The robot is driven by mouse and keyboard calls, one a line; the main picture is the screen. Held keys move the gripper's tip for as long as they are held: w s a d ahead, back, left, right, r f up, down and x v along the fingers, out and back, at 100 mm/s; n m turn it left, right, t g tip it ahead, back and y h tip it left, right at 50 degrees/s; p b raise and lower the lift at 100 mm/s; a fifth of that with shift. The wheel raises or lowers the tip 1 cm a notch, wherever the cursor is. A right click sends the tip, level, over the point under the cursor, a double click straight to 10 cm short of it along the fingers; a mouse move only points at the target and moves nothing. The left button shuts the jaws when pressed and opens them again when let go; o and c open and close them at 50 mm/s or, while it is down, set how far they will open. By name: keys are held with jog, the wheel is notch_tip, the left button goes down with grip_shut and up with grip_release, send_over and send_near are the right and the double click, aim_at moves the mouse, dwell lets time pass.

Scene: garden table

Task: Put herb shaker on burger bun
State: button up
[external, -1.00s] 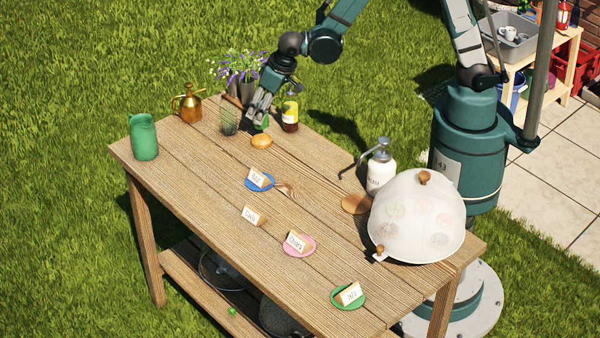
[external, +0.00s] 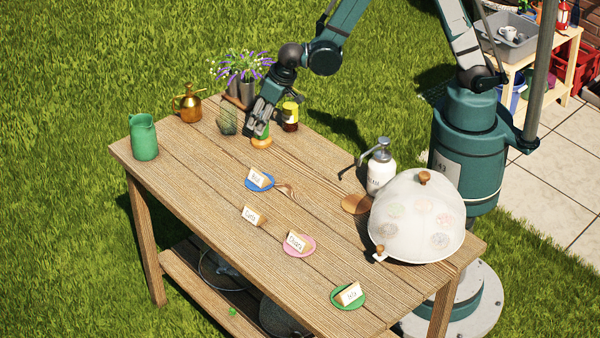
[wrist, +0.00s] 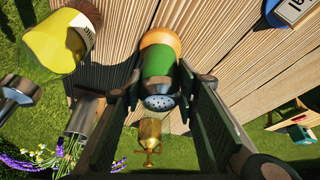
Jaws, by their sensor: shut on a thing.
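The herb shaker is green with a grey perforated top. In the wrist view the shaker (wrist: 157,66) lies between my two fingers, and my gripper (wrist: 161,80) is shut on it. The burger bun (external: 262,143) is round and golden brown, on the far part of the table. In the external view my gripper (external: 257,124) holds the shaker (external: 263,131) right over the bun. The bun (wrist: 160,37) shows just past the shaker's base in the wrist view. They look touching, but I cannot tell whether the shaker's weight rests on it. My fingers hide part of the shaker.
A flower pot (external: 241,91), brass can (external: 188,105) and green jug (external: 144,138) stand farther off.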

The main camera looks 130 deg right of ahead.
jog(key=shift+f, duration=0.15)
jog(key=o, duration=0.9)
jog(key=shift+o, duration=0.2)
jog(key=p+v, duration=0.1)
jog(key=v, duration=1.1)
dwell(0.7)
jog(key=shift+r, duration=0.2)
